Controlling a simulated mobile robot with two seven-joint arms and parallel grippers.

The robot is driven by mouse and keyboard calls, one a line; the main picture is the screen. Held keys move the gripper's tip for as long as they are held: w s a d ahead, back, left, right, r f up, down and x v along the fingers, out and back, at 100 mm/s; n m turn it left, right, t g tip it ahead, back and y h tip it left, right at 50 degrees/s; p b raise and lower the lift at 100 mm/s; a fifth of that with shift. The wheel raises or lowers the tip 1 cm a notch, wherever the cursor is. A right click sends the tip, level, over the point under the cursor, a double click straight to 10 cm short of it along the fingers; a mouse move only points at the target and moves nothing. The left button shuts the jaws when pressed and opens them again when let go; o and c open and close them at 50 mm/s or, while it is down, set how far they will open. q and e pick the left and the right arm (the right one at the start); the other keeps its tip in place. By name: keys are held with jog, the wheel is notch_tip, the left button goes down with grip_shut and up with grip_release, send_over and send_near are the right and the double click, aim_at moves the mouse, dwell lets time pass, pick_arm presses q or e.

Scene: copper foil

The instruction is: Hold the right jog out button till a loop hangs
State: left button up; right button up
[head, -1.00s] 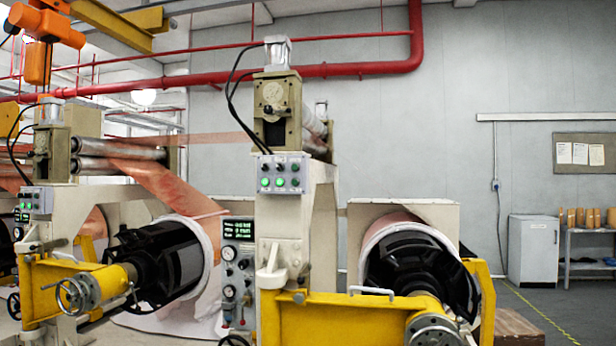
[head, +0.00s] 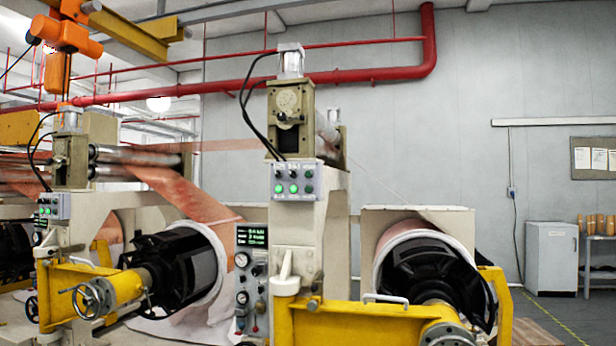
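A small grey button box (head: 294,180) with dark knobs above and green lit buttons below is on the front of the cream machine column in the middle. A second such box (head: 54,206) is on the left machine. Which button is the right jog out button cannot be read. Copper foil (head: 178,192) slopes from the left machine's rollers to a roll on a black core (head: 185,265). The right roll (head: 410,238) sits on its own black core, with a thin line rising from it toward the middle rollers. No hanging loop is seen there. Neither gripper is in view.
Yellow arms with handwheels (head: 87,300) jut out before both rolls. A gauge panel (head: 252,272) with a green display stands left of the middle column. A white cabinet (head: 551,257) and a shelf (head: 598,250) stand at the right wall.

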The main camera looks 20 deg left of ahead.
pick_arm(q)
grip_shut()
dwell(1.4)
